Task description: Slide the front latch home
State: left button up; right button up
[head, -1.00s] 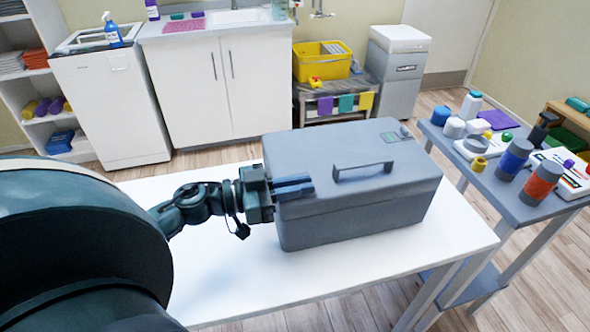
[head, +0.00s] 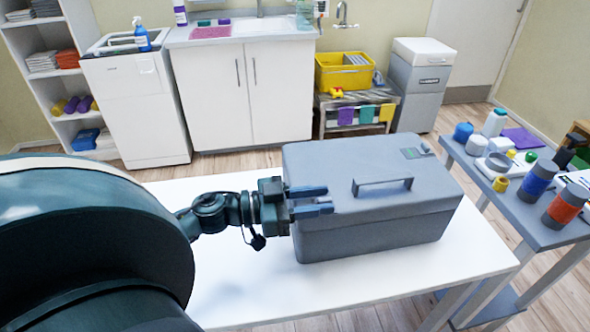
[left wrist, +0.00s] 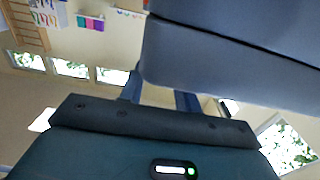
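A grey case (head: 375,235) with a closed lid and a top handle (head: 383,186) stands on the white table (head: 225,285). A small green label (head: 411,153) and a grey knob are at the lid's far right corner. I cannot make out the front latch in either view. My left gripper (head: 320,200) is at the case's left end. Its two blue-grey fingers are apart, with nothing seen between them, and overlap the lid's left edge in the head view. In the left wrist view the case (left wrist: 230,60) fills the upper right, close to the open fingers (left wrist: 160,97). My right gripper is out of view.
A grey side table (head: 490,195) with bottles and jars stands to the right. A yellow crate (head: 343,72) sits on a low bench behind, beside a grey bin (head: 415,95). White cabinets line the back. The white table is clear in front of the case.

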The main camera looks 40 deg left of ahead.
pick_arm(q)
jog(key=v, duration=1.3)
